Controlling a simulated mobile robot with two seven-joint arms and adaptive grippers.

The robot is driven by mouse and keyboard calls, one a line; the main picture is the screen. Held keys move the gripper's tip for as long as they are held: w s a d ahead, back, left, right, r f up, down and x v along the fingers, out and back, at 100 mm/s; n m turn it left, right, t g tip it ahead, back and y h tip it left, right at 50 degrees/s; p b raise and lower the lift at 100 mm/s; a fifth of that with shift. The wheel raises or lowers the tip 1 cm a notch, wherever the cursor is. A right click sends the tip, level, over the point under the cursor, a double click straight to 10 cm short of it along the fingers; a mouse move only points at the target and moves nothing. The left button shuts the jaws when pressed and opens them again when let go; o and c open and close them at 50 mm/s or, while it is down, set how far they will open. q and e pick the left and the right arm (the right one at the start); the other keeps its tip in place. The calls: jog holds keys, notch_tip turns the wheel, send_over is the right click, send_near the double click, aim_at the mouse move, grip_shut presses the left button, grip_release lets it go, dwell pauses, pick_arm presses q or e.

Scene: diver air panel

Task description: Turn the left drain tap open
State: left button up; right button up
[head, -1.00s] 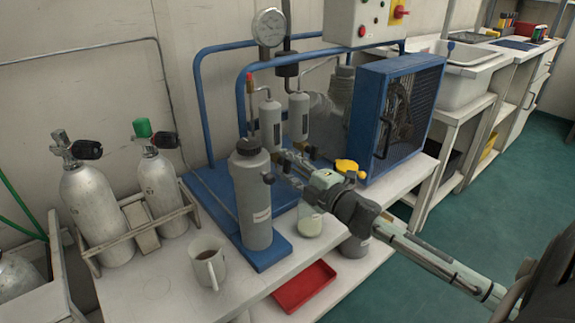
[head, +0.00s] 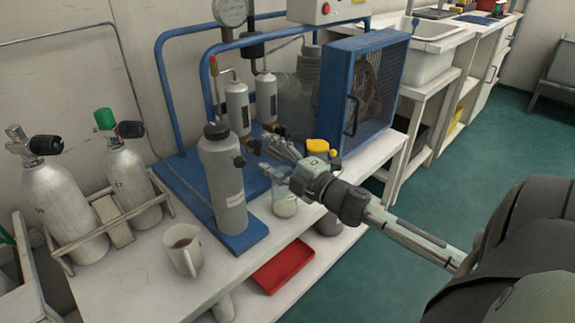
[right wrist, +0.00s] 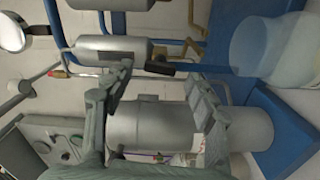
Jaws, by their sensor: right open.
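Two grey separator cylinders stand side by side on the blue compressor frame. The left one (head: 237,108) also shows lying sideways in the right wrist view (right wrist: 108,50). Its drain tap, a small black lever (right wrist: 160,69), shows at its lower end there; in the head view the tap is hard to make out. My right gripper (head: 262,157) is open just below and right of the left separator. In the right wrist view, its spread fingers (right wrist: 160,80) appear either side of the tap, with nothing held; contact cannot be told. My left gripper is not in view.
A tall grey cylinder (head: 222,185) stands close left of my gripper. A clear beaker (head: 285,206) sits below it. A mug (head: 183,250), a red tray (head: 283,267) and two air bottles (head: 133,185) are nearby. A blue-framed fan (head: 362,85) stands behind right.

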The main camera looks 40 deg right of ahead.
jog(key=s, duration=0.7)
jog(key=shift+s+d, duration=0.3)
jog(key=shift+s, duration=0.05)
